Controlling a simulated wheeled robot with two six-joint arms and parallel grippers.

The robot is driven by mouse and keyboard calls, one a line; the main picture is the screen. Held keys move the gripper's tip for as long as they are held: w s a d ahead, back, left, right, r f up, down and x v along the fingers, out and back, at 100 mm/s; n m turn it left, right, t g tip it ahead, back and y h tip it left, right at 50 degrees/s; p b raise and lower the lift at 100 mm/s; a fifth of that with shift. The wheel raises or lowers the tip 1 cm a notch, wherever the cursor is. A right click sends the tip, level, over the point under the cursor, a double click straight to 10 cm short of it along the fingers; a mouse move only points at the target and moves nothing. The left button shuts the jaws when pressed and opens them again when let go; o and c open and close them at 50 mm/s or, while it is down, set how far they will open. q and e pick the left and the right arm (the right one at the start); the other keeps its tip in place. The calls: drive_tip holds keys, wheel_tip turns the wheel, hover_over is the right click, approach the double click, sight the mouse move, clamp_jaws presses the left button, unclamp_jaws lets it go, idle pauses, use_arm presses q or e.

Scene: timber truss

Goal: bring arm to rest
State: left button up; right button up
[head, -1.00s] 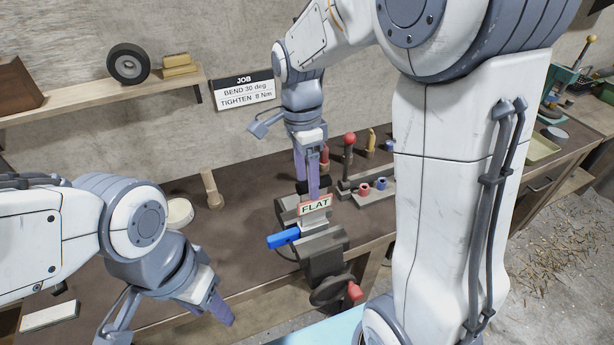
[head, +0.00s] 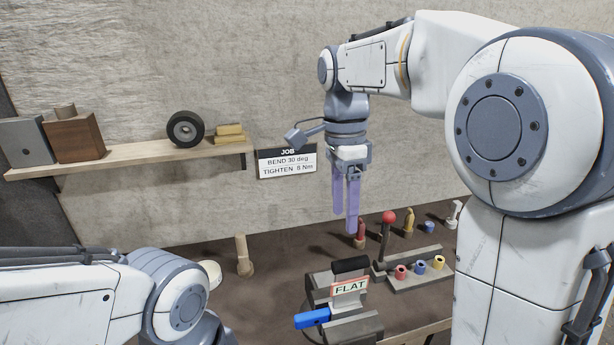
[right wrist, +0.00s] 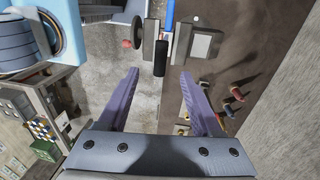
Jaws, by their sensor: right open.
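My right gripper (head: 346,232) hangs fingers down above the workbench, behind the vise, in the head view. Its purple fingers are apart with nothing between them, and the right wrist view (right wrist: 158,95) shows the same open gap. The vise (head: 340,318) stands below it with a small sign reading FLAT (head: 350,287) and a blue handle-like piece (head: 312,318) at its left. My left arm (head: 160,295) enters at the lower left of the head view; its gripper is out of view.
A bending fixture with a red-knobbed lever (head: 389,218) and coloured bushings (head: 420,267) stands right of the vise. A wall shelf (head: 130,158) holds a black wheel (head: 185,129) and blocks. A JOB sign (head: 287,162) hangs beside it. Several small tools stand along the bench back.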

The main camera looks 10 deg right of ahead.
drive_tip(key=s+a+f+n+b, duration=0.3)
drive_tip(key=s+a+f+n, duration=0.3)
drive_tip(key=s+f+n, duration=0.3)
drive_tip(key=s+a+f+n+t+y+b, duration=0.1)
drive_tip(key=s+a+f+n+b, duration=0.2)
drive_tip(key=s+a+f+n, duration=0.3)
drive_tip(key=s+f+n, duration=0.4)
drive_tip(key=f+n, duration=0.1)
drive_tip(key=n, duration=0.5)
drive_tip(key=shift+s+a+f+b, duration=0.15)
drive_tip(key=shift+s+f+b, duration=0.1)
drive_tip(key=shift+b, duration=0.15)
drive_tip(key=shift+c, duration=0.3)
